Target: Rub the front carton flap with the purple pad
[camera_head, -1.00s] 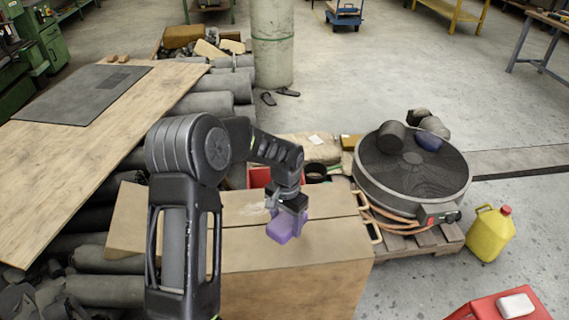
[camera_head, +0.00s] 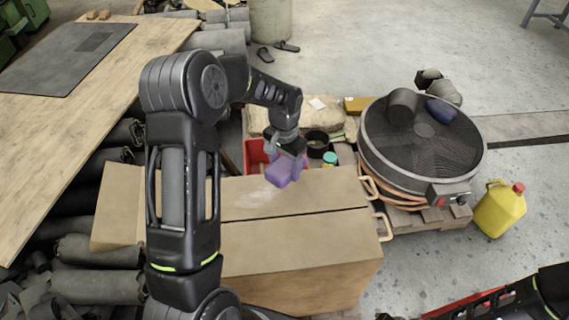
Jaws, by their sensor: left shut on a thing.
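The closed brown carton stands in the middle, with a seam between its front flap (camera_head: 300,242) and its back flap (camera_head: 325,190). A pale, dusty smudge (camera_head: 258,199) lies on the back flap. My left gripper (camera_head: 286,155) is shut on the purple pad (camera_head: 281,171), a small block. The pad shows over the back edge of the carton's top, behind the smudge; I cannot tell how high above the carton it is. My left arm hides the carton's left part. Part of my right arm shows at the lower right, but its gripper is not visible.
Behind the carton are a red bin (camera_head: 256,153), a black round container (camera_head: 317,143) and a teal-lidded jar (camera_head: 329,159). A large round fan (camera_head: 425,150) lies on a pallet to the right, beside a yellow jug (camera_head: 499,210). Grey rolls (camera_head: 95,287) lie at the left.

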